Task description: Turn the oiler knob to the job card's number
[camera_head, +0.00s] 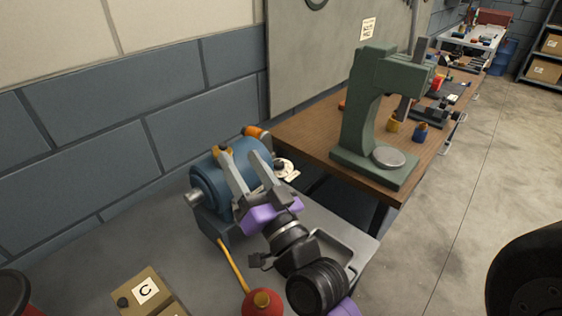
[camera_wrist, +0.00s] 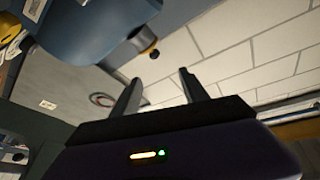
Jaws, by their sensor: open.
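A blue rounded casing (camera_head: 205,183) stands on the grey bench by the wall, and it fills the upper left of the wrist view (camera_wrist: 80,25). Beside its far right end is a pale dial-like plate (camera_head: 290,174) with a small dark knob (camera_head: 281,163), which looks like the oiler knob. Its markings are too small to read. My gripper (camera_head: 240,157) is open, with its fingers in front of the casing in the head view. In the wrist view the space between the fingertips (camera_wrist: 160,83) is empty. A white card (camera_head: 368,28) hangs on the grey panel; its text is unreadable.
A green press (camera_head: 365,115) stands on the wooden table (camera_head: 310,135) at right.

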